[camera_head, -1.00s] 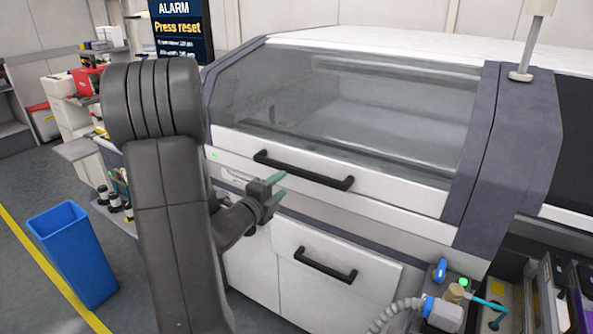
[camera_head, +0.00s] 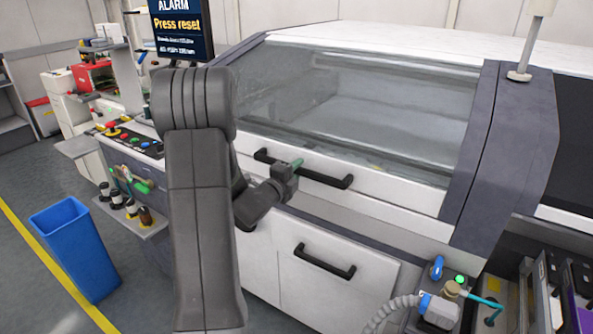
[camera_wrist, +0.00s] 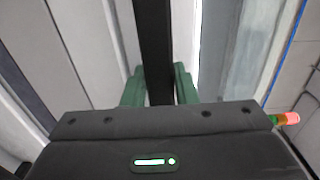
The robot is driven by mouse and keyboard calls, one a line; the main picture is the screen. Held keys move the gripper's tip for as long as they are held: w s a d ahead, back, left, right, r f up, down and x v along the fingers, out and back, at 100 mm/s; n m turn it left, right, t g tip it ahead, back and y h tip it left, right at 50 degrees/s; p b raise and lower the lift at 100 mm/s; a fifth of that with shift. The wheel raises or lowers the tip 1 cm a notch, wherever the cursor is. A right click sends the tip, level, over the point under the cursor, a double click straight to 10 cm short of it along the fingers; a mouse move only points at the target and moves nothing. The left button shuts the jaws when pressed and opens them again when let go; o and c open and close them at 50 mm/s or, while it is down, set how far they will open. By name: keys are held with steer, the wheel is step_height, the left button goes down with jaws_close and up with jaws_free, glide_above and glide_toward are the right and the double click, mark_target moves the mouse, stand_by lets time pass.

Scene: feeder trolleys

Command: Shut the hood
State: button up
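The hood (camera_head: 345,105) is a sloping clear window with a white lower panel on the large machine. It lies low between dark grey side frames; I cannot tell whether it is fully seated. Its black bar handle (camera_head: 328,180) runs across the white panel. My gripper (camera_head: 296,165) is at the left part of this handle. In the wrist view, the green fingers (camera_wrist: 160,88) stand on either side of the black handle bar (camera_wrist: 154,45), close against it with no clear gap. My arm hides the hood's lower left corner.
A second black handle (camera_head: 324,262) is on the white door below. A screen (camera_head: 180,28) reads "ALARM Press reset", above a button panel (camera_head: 130,140) at left. A blue bin (camera_head: 75,250) stands on the floor. A hose and fittings (camera_head: 437,305) are at lower right.

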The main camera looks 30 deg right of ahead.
jaws_close()
steer(key=s+a+r+g+y+p, duration=0.1)
steer(key=s+a+r+p, duration=0.1)
steer(key=r+p, duration=0.4)
steer(key=shift+a+r, duration=0.7)
steer(key=shift+r, duration=0.05)
steer(key=o, duration=0.5)
jaws_free()
steer(key=b+v, duration=0.2)
steer(key=v, duration=1.2)
steer(key=shift+d+r, duration=0.1)
steer(key=shift+r, duration=0.05)
